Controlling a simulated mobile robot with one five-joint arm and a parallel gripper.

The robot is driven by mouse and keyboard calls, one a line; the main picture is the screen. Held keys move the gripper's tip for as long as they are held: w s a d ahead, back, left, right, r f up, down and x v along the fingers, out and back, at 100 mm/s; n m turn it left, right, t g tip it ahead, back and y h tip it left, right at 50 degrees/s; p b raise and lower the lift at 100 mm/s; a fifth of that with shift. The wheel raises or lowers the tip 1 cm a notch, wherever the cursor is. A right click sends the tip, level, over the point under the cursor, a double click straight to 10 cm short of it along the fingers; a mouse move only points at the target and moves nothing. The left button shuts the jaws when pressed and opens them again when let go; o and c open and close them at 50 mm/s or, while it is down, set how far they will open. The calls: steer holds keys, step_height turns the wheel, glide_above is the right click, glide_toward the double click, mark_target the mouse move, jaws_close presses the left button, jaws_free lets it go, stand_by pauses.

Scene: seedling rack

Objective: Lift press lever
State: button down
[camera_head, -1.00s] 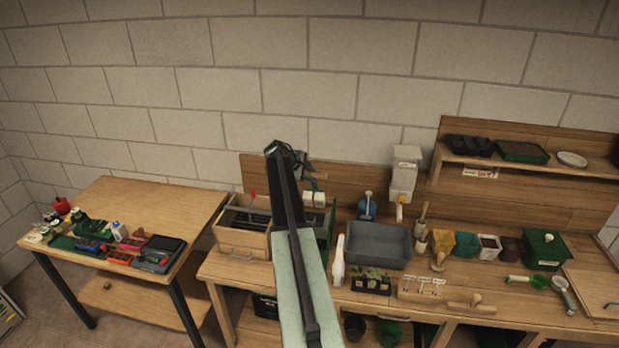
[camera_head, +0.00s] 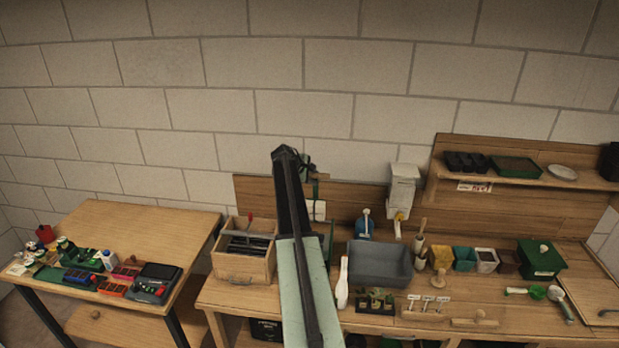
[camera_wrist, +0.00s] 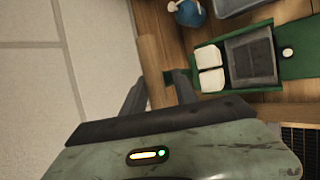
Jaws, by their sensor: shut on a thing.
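The press shows in the wrist view as a green frame (camera_wrist: 297,63) with a grey plate (camera_wrist: 250,58) and two white blocks (camera_wrist: 208,68). In the head view my arm covers most of it; the white blocks (camera_head: 317,210) show just right of the arm. My gripper (camera_wrist: 160,92) is above and beside the press, its two dark fingers a little apart. In the head view the gripper end (camera_head: 293,158) is high in front of the wall.
A wooden crate (camera_head: 228,267) stands left of the press. A white bottle (camera_head: 343,284), a grey basin (camera_head: 380,264), and a blue bottle (camera_head: 364,226) are to the right. A side table (camera_head: 140,222) with small items is at the left. The wall (camera_head: 290,75) is behind.

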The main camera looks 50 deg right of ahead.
steer(key=shift+s+d, duration=0.15)
steer(key=shift+s, duration=0.2)
steer(key=c, duration=1.2)
jaws_free()
steer(key=shift+f, duration=0.1)
steer(key=shift+w+d+f, duration=0.1)
steer(key=shift+d+f, duration=0.05)
steer(key=shift+d, duration=0.05)
steer(key=shift+w+a, duration=0.1)
steer(key=shift+a, duration=0.2)
steer(key=shift+a+r, duration=0.15)
steer(key=shift+r, duration=0.2)
steer(key=p+v, duration=0.3)
steer(key=shift+r, duration=0.3)
steer(key=a+f, duration=0.1)
steer(key=a, duration=1)
steer(key=shift+w+a+b, duration=0.25)
steer(key=shift+b, duration=0.2)
